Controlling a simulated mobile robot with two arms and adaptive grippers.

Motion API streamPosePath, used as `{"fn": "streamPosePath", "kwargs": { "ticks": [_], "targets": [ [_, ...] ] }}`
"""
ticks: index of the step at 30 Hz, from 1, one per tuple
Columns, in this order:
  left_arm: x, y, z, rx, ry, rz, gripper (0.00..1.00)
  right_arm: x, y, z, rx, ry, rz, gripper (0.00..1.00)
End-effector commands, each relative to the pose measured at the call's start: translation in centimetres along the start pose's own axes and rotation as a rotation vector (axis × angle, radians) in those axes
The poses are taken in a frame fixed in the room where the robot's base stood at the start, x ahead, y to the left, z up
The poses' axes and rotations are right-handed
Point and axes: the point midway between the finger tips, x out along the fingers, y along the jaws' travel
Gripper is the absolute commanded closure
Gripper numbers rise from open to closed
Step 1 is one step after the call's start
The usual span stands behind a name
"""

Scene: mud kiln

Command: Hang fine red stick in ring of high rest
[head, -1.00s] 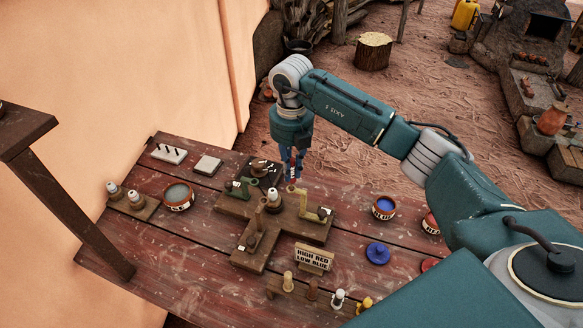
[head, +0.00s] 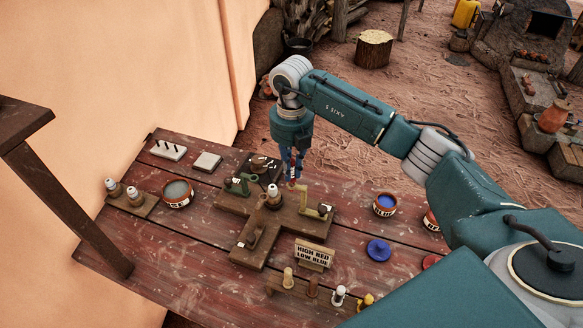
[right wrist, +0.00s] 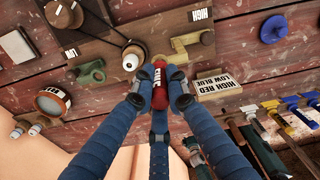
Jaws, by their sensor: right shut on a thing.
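My right gripper (head: 293,172) hangs over the back edge of the wooden cross-shaped stand (head: 270,242). In the right wrist view it is shut on a red stick (right wrist: 160,84) with a white label, probably reading FINE. An olive-yellow rest (head: 315,212) stands on the stand's right arm. It also shows in the right wrist view (right wrist: 190,42), beside a HIGH label (right wrist: 200,14) and right of the held stick. I cannot tell its ring's opening clearly. A green rest (right wrist: 90,74) with a LOW label stands on the other side. My left gripper is not in view.
A white-topped post (right wrist: 131,58) stands close left of the held stick. A sign (head: 313,254) reads HIGH RED LOW BLUE. A rack of several handled tools (head: 310,290) stands in front. A blue-filled pot (head: 385,205) and blue lid (head: 378,251) lie to the right.

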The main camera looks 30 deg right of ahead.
Motion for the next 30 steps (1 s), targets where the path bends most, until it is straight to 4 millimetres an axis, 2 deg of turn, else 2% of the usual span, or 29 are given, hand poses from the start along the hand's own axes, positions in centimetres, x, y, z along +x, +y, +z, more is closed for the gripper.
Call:
{"fn": "streamPosePath", "kwargs": {
  "ticks": [30],
  "targets": [
    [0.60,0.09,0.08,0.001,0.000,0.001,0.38,0.86,-0.03,0.00,0.000,0.000,-0.001,1.00]
  ]
}}
